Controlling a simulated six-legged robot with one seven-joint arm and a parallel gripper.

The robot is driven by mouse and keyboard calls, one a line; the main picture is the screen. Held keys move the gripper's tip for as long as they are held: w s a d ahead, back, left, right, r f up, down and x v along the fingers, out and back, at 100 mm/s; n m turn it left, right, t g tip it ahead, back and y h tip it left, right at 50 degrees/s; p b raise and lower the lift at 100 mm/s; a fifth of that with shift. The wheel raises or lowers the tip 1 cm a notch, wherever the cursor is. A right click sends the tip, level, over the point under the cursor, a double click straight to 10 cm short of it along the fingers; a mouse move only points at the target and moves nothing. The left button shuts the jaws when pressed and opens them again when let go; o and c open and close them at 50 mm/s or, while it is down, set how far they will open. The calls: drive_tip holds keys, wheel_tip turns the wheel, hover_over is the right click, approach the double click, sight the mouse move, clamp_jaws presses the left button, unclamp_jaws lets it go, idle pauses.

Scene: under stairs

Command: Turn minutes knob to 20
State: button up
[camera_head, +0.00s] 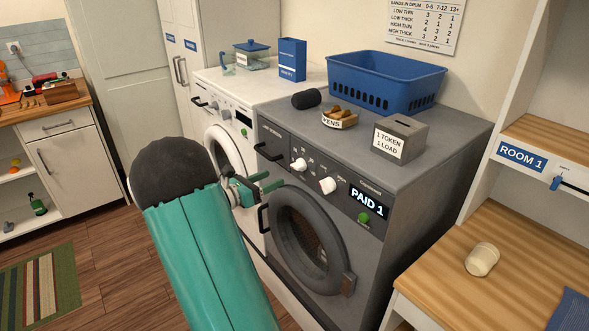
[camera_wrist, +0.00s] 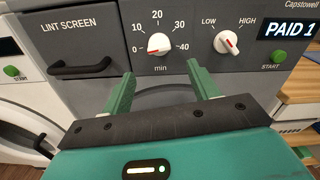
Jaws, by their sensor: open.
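The minutes knob (camera_wrist: 160,44) is a white dial on the grey dryer's panel, marked 0 to 40 with "min" beneath it. Its small red mark seems to face the lower left, near the 0. The knob also shows in the head view (camera_head: 299,164). My gripper (camera_wrist: 160,76) is open and empty. Its two green fingers stand apart just below and in front of the knob, one to either side of it, and do not touch it. In the head view my gripper (camera_head: 274,184) is left of the knob and a little lower.
A LOW-HIGH knob (camera_wrist: 227,43) is close on the right, beside a green START button (camera_wrist: 271,68) and a PAID 1 display (camera_head: 367,203). The lint screen handle (camera_wrist: 78,68) is on the left. The round dryer door (camera_head: 306,240) is below the panel.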

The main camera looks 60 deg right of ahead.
sight(295, 166)
drive_tip(key=x, duration=1)
drive_tip(key=shift+w, duration=0.1)
drive_tip(key=shift+c, duration=0.4)
drive_tip(key=c, duration=0.9)
